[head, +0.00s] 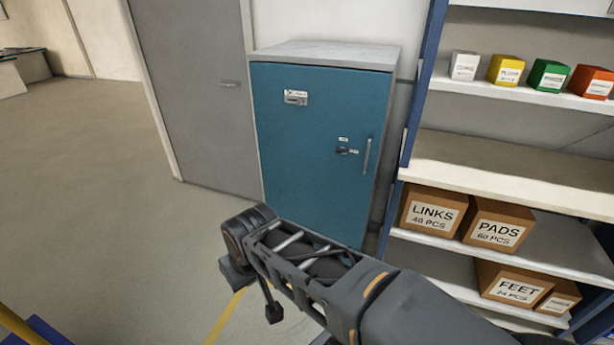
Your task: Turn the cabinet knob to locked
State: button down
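The blue cabinet (300,175) stands against the wall with its door shut. Its small dark knob (342,151) is on the right side of the door, left of the vertical handle (367,156). One small label (343,139) is above the knob and another (354,152) is to its right. The knob looks roughly sideways, but it is too small to tell its exact setting. My arm reaches up from the bottom right, in front of the cabinet's lower part and apart from the knob. I cannot clearly make out my gripper's fingers among the dark parts at the arm's far end.
A shelf rack (480,175) with a blue upright stands close to the cabinet's right, holding small coloured boxes and brown cartons (432,213). A grey door (195,90) is left of the cabinet. The floor (90,190) at the left is open.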

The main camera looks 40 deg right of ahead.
aim_at(343, 151)
jog(key=z, duration=1.7)
jog(key=i, duration=0.45)
jog(key=u, duration=0.6)
